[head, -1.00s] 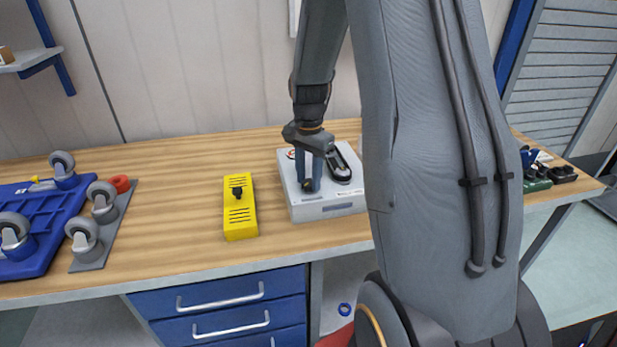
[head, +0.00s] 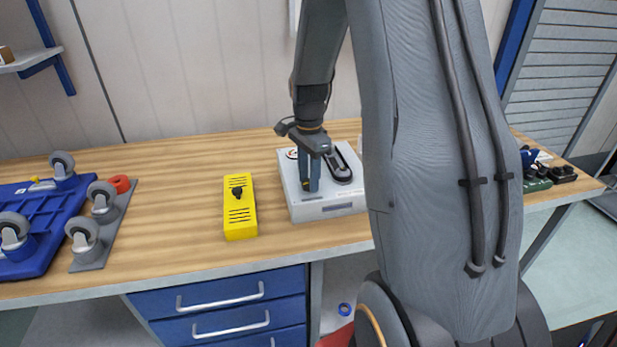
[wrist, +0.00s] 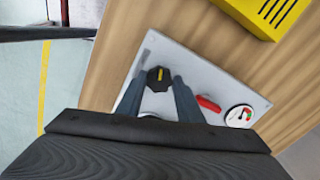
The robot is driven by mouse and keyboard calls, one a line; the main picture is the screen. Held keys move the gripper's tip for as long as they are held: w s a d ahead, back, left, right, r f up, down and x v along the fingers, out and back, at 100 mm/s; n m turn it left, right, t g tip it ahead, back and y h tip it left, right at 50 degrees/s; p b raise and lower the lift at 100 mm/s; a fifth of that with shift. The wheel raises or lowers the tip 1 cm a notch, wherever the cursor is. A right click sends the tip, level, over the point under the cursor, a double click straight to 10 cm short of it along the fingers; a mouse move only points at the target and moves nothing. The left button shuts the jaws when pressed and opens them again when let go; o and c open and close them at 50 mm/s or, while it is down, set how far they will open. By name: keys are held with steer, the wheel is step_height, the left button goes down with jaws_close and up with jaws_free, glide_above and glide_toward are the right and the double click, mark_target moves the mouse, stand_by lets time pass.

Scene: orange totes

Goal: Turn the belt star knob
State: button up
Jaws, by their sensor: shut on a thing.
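The star knob (wrist: 158,79) is black and lobed with a yellow bar on top, and stands on a light grey box (head: 325,211) on the bench. My gripper (wrist: 157,83) points down over the box, one finger on each side of the knob, and is shut on it. In the head view my gripper (head: 309,184) hides most of the knob. In the wrist view a red lever (wrist: 209,104) and a round gauge (wrist: 239,116) are on the same box.
A yellow slotted box (head: 240,224) with a black knob stands left of the grey box. Further left are a blue castered dolly (head: 30,225), a grey caster plate (head: 97,250) and a red ring (head: 121,183). Bare wooden bench lies between.

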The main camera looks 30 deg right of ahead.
steer(key=o, duration=1.1)
steer(key=shift+c, duration=0.2)
steer(key=shift+r, duration=0.1)
steer(key=shift+r+b, duration=1.1)
steer(key=shift+r, duration=2.8)
steer(key=s+a+f+n+b, duration=0.1)
steer(key=s+a+f+n, duration=0.2)
steer(key=s+a+n, duration=0.4)
steer(key=s+a+f+n+t, duration=0.1)
steer(key=s+a+f+n, duration=0.3)
steer(key=s+a+n, duration=0.4)
steer(key=shift+s+n+b, duration=0.25)
steer(key=shift+n+b, duration=0.15)
steer(key=shift+n, duration=0.7)
